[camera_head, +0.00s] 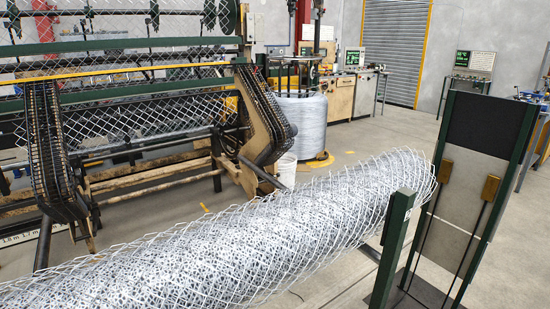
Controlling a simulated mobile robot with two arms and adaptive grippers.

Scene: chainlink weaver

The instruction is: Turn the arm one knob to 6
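I cannot make out a knob marked arm one anywhere in the head view. Two control consoles with green-lit screens stand at the back: one console (354,57) at the upper middle and another console (474,61) at the upper right. Both are too small to read any knob or number on them. Neither of my grippers shows in this view.
A long roll of chainlink mesh (230,240) crosses the foreground. A green post (392,250) and an upright panel (476,150) with two brass-coloured blocks stand at right. The weaving machine (130,120) fills the left. A wire coil (299,125) stands behind. Open floor lies toward the shutter.

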